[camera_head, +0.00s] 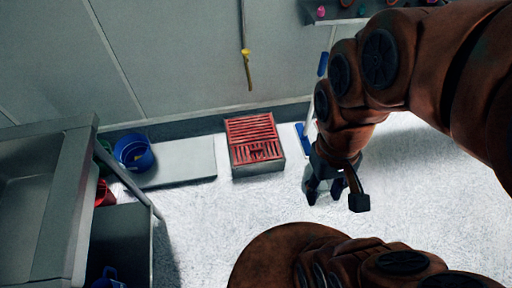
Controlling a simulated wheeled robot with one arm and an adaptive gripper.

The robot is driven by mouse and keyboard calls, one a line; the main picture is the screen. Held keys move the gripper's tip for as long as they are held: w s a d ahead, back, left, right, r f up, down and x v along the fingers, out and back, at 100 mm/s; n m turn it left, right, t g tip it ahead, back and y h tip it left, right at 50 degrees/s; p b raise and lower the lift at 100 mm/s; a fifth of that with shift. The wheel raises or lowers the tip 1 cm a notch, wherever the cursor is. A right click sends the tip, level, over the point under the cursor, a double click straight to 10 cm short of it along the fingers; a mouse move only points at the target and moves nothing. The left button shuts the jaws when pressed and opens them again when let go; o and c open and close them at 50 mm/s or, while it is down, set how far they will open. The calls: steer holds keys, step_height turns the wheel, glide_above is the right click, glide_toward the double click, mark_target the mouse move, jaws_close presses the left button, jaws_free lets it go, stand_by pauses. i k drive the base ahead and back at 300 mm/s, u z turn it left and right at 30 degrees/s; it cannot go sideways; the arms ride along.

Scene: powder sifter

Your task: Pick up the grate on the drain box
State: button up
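The red slatted grate (252,129) lies on top of the grey drain box (259,170), which stands on the floor against the back wall. The grate has a darker slatted part at its front edge. My gripper (324,194) hangs above the floor to the right of the box, apart from it, pointing down. Its dark fingers look spread with nothing between them. Their tips show small against the pale floor.
A blue bucket (133,152) stands at the left by a low grey slab (183,163). A metal sink unit (50,205) fills the left side. A yellow-tipped pole (247,68) hangs on the wall behind the box. The floor (215,222) before the box is clear.

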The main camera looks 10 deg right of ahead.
mark_target(255, 149)
steer(key=u, duration=0.45)
steer(key=k, duration=1.1)
steer(key=z, duration=0.75)
steer(key=i, duration=1.75)
steer(key=u, duration=1.15)
steer(key=i, duration=0.35)
steer(key=u, duration=0.4)
